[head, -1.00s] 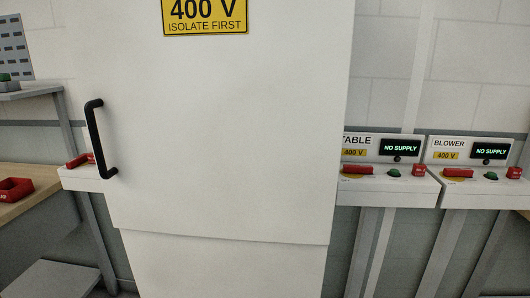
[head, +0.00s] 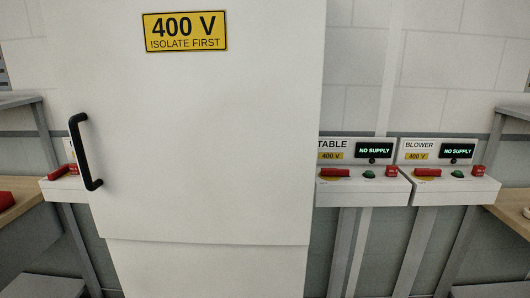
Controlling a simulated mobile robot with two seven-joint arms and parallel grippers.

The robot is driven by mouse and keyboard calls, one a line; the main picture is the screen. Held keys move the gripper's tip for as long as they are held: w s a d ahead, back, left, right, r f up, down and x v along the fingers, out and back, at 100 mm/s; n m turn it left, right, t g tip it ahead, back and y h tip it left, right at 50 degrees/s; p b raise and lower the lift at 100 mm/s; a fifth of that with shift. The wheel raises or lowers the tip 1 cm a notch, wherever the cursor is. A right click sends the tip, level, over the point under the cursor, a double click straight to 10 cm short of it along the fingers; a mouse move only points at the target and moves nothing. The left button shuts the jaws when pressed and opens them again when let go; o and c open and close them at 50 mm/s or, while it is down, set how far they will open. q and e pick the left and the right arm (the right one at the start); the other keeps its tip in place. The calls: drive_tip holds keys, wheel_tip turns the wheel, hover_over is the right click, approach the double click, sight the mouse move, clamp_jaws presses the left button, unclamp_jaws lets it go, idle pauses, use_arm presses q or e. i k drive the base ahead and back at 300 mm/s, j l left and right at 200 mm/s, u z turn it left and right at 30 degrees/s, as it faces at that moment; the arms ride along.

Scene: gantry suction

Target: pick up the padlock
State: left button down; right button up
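I cannot make out a padlock in the head view. A large white cabinet door (head: 200,140) fills the middle, with a black vertical handle (head: 84,152) on its left side and a yellow 400 V sign (head: 186,32) near the top. The door looks closed. Neither of my grippers shows in the view.
Right of the cabinet stand the TABLE control box (head: 360,185) and the BLOWER control box (head: 450,188), both with NO SUPPLY displays. A wooden bench (head: 507,212) is at the right edge. Another bench (head: 22,212) with a red object (head: 6,200) is at the left edge.

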sight(74, 170)
drive_tip(key=u, duration=1.25)
drive_tip(key=z, duration=0.3)
drive_tip(key=i+j+z, duration=0.1)
drive_tip(key=z, duration=0.25)
drive_tip(key=i+j+z, duration=0.1)
drive_tip(key=z, duration=0.25)
drive_tip(key=i+j+z, duration=0.1)
drive_tip(key=j+z, duration=0.25)
drive_tip(key=i+j+z, duration=0.2)
drive_tip(key=j, duration=0.2)
drive_tip(key=j+z, duration=0.2)
drive_tip(key=j, duration=1)
drive_tip(key=i+j+z, duration=0.15)
drive_tip(key=j, duration=0.7)
